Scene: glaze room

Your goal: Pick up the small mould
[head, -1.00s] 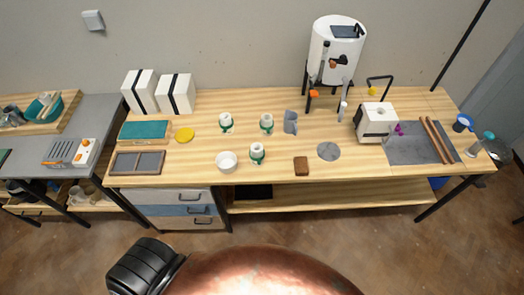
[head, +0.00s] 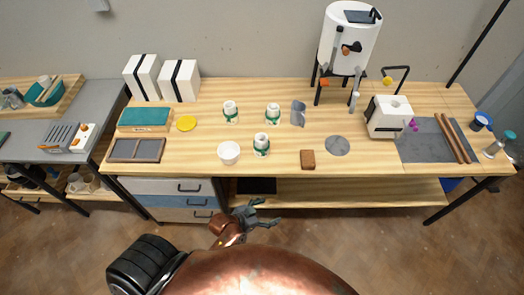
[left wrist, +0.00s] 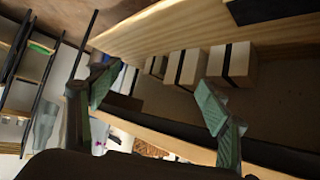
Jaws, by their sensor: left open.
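My left gripper (head: 267,212) is open and empty in front of the bench's front edge, below the tabletop in the head view. Its two spread fingers also show in the left wrist view (left wrist: 156,97), with nothing between them. Three small white pieces with green bands stand on the bench: one at the left (head: 231,113), one at the right (head: 273,114), one nearer the front (head: 262,144). Two larger white blocks with black straps, a left one (head: 142,78) and a right one (head: 180,81), stand at the back left. I cannot tell which piece is the small mould.
The wooden bench (head: 210,110) also holds a white bowl (head: 229,153), a grey jug (head: 298,113), a brown block (head: 308,159), a grey disc (head: 337,145) and a white tank (head: 349,40). Banded pale blocks (left wrist: 232,65) show in the left wrist view.

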